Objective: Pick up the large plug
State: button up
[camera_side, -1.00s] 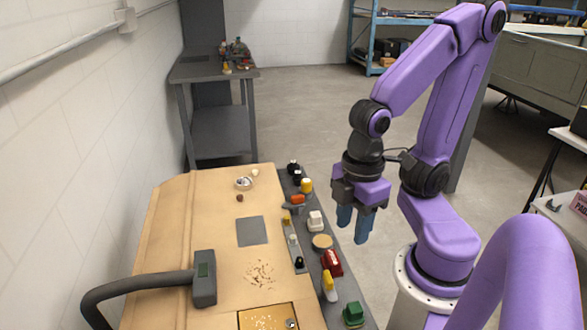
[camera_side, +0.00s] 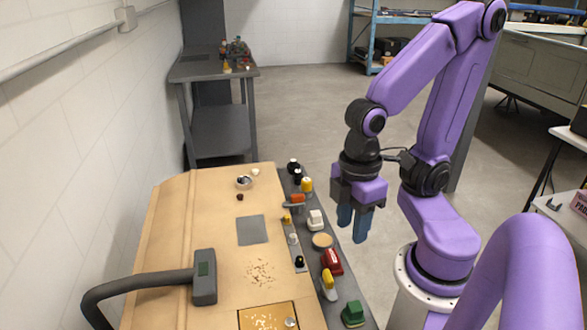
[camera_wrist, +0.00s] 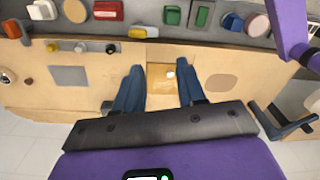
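A grey strip with three small knob-like pieces, perhaps plugs, lies along the bench's right side: a yellow one (camera_side: 286,218), a pale one (camera_side: 293,238) and a black one (camera_side: 299,260). In the wrist view the strip is at upper left, with the yellow (camera_wrist: 52,47), pale (camera_wrist: 80,47) and black (camera_wrist: 110,48) pieces on it. I cannot tell for certain which is the large plug. My gripper (camera_side: 352,232) hangs in the air to the right of the bench, pointing down. In the wrist view its blue fingers (camera_wrist: 159,67) stand apart with nothing between them.
A wooden bench (camera_side: 190,225) has a grey square (camera_side: 252,229), scattered bits and a recessed tray. A dark shelf beside it holds a red block (camera_side: 331,262), a green block (camera_side: 352,314), a white block (camera_side: 315,220) and more. A black handle (camera_side: 140,282) stands at the front left.

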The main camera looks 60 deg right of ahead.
jog(key=w+f+m+g+y, duration=0.4)
jog(key=w+m+y, duration=0.3)
jog(key=w+m, duration=0.75)
jog(key=w+d+f+m+t+y, duration=0.2)
jog(key=w+d+m+t+y, duration=0.3)
jog(key=w+d+m, duration=0.6)
jog(key=m+t+h, duration=1.2)
jog(key=m+t, duration=0.1)
jog(key=m, duration=1)
send_near(295, 161)
jog(key=x, duration=0.3)
jog(key=shift+a+f+n, duration=0.2)
jog(key=shift+a+n, duration=0.05)
jog(key=shift+a, duration=0.05)
jog(key=shift+d+r+x, duration=0.1)
jog(key=shift+d+x, duration=0.05)
jog(key=shift+x, duration=1.35)
jog(key=shift+d+r+x, duration=0.1)
jog(key=shift+d+x, duration=0.05)
jog(key=shift+x, duration=1.35)
